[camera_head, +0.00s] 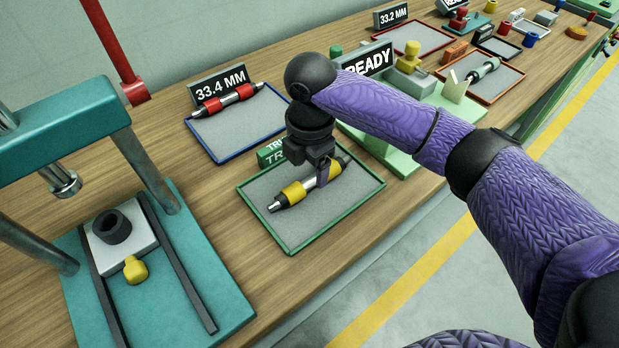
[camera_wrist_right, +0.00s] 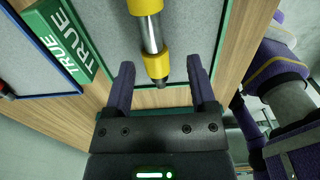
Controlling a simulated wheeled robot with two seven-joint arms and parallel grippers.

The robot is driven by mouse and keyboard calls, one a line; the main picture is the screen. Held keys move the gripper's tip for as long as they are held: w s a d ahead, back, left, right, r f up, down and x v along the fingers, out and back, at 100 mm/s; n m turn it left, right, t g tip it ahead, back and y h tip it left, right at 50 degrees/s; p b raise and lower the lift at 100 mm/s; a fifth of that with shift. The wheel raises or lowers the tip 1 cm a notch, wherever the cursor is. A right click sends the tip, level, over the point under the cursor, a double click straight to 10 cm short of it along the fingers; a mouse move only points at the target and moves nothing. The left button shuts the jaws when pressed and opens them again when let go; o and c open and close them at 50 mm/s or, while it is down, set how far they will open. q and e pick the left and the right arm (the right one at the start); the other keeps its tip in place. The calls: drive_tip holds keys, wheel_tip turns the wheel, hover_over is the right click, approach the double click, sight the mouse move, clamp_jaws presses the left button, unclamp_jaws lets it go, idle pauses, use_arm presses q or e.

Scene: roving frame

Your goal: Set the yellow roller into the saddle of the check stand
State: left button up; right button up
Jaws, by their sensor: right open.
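The yellow roller (camera_head: 291,194), with yellow bands, a silver middle and dark collars, lies in the green-rimmed tray (camera_head: 297,243). My right gripper (camera_head: 322,172) is over the roller's far part and hides some of it. In the right wrist view the open fingers (camera_wrist_right: 160,67) stand either side of one yellow end (camera_wrist_right: 157,65) of the roller, with gaps on both sides. Behind my right arm, a pale green stand (camera_head: 397,161) by the READY sign (camera_head: 368,60) may be the check stand. My arm covers part of it, and I cannot make out its saddle.
A teal press (camera_head: 226,303) stands at the left. A blue-rimmed tray (camera_head: 236,134) with a red roller (camera_head: 228,101) lies behind the green-rimmed tray. The TRUE sign (camera_wrist_right: 66,42) stands beside that tray. More trays and small parts fill the back right. Bare wood (camera_head: 185,160) shows between press and trays.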

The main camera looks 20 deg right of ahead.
sight(312, 178)
drive_tip(key=f, duration=0.1)
drive_tip(key=f+b, duration=0.1)
drive_tip(key=f, duration=0.1)
drive_tip(key=w+f+b, duration=0.1)
drive_tip(key=f, duration=0.1)
drive_tip(key=shift+d+f, duration=0.1)
drive_tip(key=shift+d, duration=0.25)
drive_tip(key=shift+f, duration=0.3)
drive_tip(key=shift+r, duration=0.2)
clamp_jaws()
use_arm(q)
drive_tip(key=f, duration=0.1)
drive_tip(key=a, duration=0.1)
drive_tip(key=f, duration=0.1)
drive_tip(key=shift+s+a+f, duration=0.25)
drive_tip(key=shift+a+f, duration=0.1)
drive_tip(key=shift+a, duration=0.05)
use_arm(e)
drive_tip(key=shift+w, duration=0.1)
